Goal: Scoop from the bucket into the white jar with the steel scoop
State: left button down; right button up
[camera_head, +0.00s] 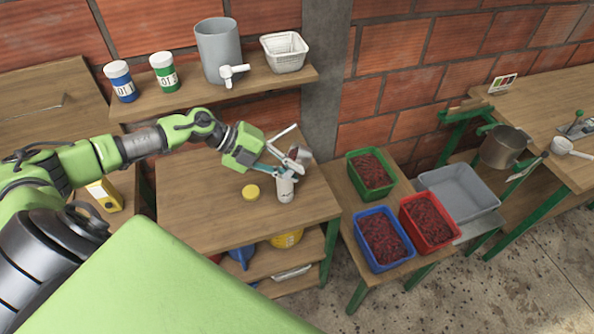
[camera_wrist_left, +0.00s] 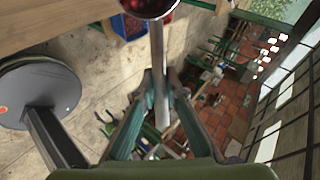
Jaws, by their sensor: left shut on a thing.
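My left gripper (camera_head: 286,162) is shut on the handle of the steel scoop (camera_head: 297,154) above the table. In the left wrist view the scoop's handle (camera_wrist_left: 158,70) runs between the fingers, and its bowl at the top edge holds red fruit. The white jar (camera_head: 285,189) stands upright on the table, just below the gripper and scoop. The gripper hides part of the scoop, and I cannot tell whether scoop and jar touch. A yellow bucket (camera_head: 287,239) shows partly under the tabletop; I cannot tell whether it is the task's bucket. My right gripper is out of view.
A yellow lid (camera_head: 250,192) lies left of the jar. Green (camera_head: 372,173), blue (camera_head: 385,240) and red (camera_head: 429,221) crates of red fruit stand on a low bench at right. A wall shelf (camera_head: 215,96) overhangs the table's back. The table's front left is clear.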

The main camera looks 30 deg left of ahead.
pick_arm(q)
jog(key=s+a+f+t+h+b, duration=0.1)
jog(key=s+a+t+h+b, duration=0.3)
jog(key=h+b, duration=0.5)
jog(key=shift+a+f+t+h+b, duration=0.4)
jog(key=shift+a+t+b, duration=0.65)
jog(key=shift+b, duration=3.95)
jog(key=shift+s+a+r+g, duration=0.1)
jog(key=shift+a+g, duration=0.15)
jog(key=shift+s, duration=0.1)
